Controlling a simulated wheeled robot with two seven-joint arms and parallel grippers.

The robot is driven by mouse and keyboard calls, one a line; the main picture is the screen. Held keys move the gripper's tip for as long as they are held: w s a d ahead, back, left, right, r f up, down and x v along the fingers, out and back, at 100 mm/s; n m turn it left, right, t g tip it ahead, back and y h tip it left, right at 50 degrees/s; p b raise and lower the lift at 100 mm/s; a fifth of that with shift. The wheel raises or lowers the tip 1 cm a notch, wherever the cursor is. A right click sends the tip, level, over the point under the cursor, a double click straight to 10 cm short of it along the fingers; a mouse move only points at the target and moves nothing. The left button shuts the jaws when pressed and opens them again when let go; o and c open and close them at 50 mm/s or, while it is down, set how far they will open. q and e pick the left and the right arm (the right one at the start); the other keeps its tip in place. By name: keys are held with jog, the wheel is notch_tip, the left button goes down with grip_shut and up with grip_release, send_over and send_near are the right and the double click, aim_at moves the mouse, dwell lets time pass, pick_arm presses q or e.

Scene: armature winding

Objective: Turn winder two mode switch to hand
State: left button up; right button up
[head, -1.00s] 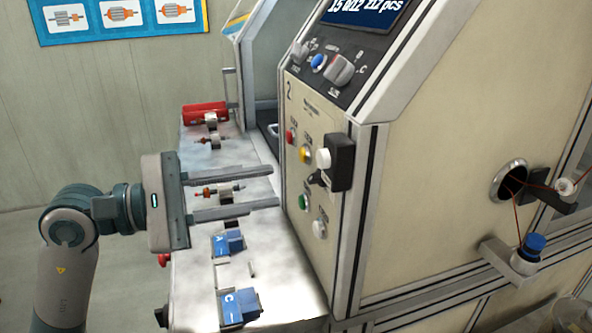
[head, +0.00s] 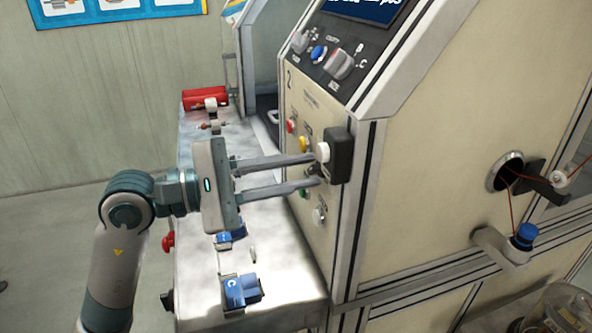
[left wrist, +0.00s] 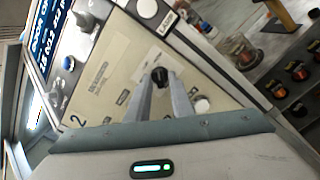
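The panel of winder two (head: 306,120), marked with a 2, shows on the machine's front. In the left wrist view its black mode switch (left wrist: 159,76) shows as a small dark knob; in the head view my fingers hide it. My left gripper (head: 316,169) reaches to the panel from the left, its two fingers apart, one above the other. In the left wrist view the gripper (left wrist: 163,82) has its fingertips on either side of the knob. I cannot tell whether they touch it. My right gripper is not in view.
A black box with a white button (head: 338,155) juts out close to the upper fingertip. Red (head: 291,125) and yellow (head: 303,144) buttons sit above, a white one (head: 320,215) below. Blue blocks (head: 240,290) lie on the bench below my gripper. A wire guide (head: 512,245) sticks out at right.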

pick_arm(q)
grip_shut()
jog(key=shift+n, duration=0.3)
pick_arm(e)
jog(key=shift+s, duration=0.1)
pick_arm(q)
jog(key=shift+n+p, duration=0.4)
jog(key=shift+n, duration=0.8)
jog(key=n+p, duration=0.2)
jog(key=n, duration=0.3)
jog(key=shift+r+p, duration=0.2)
jog(key=shift+p, duration=0.2)
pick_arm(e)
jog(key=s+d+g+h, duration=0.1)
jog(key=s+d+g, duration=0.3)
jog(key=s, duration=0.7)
pick_arm(q)
jog(key=n+p, duration=0.2)
jog(key=n, duration=0.1)
jog(key=n+p, duration=0.4)
jog(key=p, duration=0.1)
jog(key=shift+r+n, duration=0.15)
jog(key=shift+n, duration=0.15)
jog(key=shift+f+n+p, duration=0.25)
jog(key=shift+n+p, duration=1.05)
jog(key=shift+p, duration=0.1)
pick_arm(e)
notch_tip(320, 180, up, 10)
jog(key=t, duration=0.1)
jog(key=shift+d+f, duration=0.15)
